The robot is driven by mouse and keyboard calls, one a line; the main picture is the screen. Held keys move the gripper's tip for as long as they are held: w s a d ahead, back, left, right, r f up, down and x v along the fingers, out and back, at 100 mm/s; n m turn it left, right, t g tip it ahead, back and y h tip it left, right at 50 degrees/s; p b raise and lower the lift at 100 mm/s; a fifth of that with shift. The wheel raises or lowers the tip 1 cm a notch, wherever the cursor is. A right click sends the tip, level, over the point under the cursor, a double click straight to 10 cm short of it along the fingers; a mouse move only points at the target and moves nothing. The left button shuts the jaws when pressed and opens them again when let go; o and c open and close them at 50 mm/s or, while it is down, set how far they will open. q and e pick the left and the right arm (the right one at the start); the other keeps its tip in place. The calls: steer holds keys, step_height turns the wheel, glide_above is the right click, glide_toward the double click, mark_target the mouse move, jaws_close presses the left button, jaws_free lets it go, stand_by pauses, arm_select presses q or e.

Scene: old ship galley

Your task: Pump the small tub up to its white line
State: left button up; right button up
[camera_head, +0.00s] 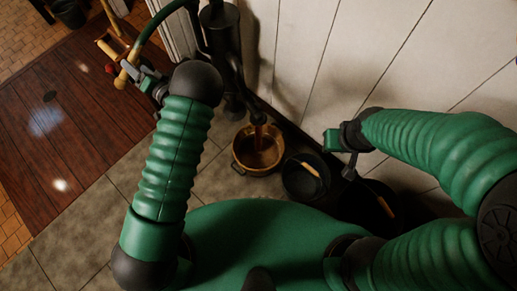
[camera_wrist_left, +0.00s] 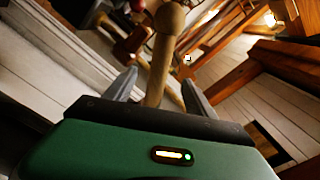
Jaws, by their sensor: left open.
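The black pump (camera_head: 218,35) stands against the pale wall in the head view. Its lever curves left and ends in a wooden grip with a ball end (camera_head: 125,72). My left gripper (camera_head: 146,76) is at this grip. In the left wrist view the wooden grip (camera_wrist_left: 160,65) stands between the two open fingers, and I see no firm hold. The small brass-coloured tub (camera_head: 241,161) sits on the tiles under the spout, with brownish liquid or reflection inside. I cannot make out a white line. My right gripper (camera_head: 343,150) hangs near the wall above dark buckets; its fingers are unclear.
A dark bucket (camera_head: 291,184) with a wooden handle stands right of the tub. Another dark vessel (camera_head: 358,208) is partly behind my right arm. A dark pail (camera_head: 68,12) is at the top left. The red-brown planks (camera_head: 60,125) at left are mostly clear.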

arm_select(q)
steer(key=p+v, duration=0.1)
steer(key=v, duration=0.6)
steer(key=shift+s+d+p, duration=0.2)
steer(key=shift+d+p, duration=0.05)
steer(key=shift+p, duration=0.1)
steer(key=s+d+r+n+g+h+p, duration=0.25)
steer(key=d+g+h+p, duration=0.2)
steer(key=d+h, duration=0.6)
steer(key=s+d+r+g+h+p, duration=0.1)
steer(key=s+r, duration=0.3)
steer(key=s, duration=0.5)
steer(key=s+d+r+g+h+p, duration=0.2)
steer(key=s+d+r+g, duration=0.1)
steer(key=s, duration=0.6)
steer(key=shift+s+d+r+m+g, duration=0.25)
steer(key=shift+d+r+m+g, duration=0.1)
steer(key=shift+d+r+m, duration=0.15)
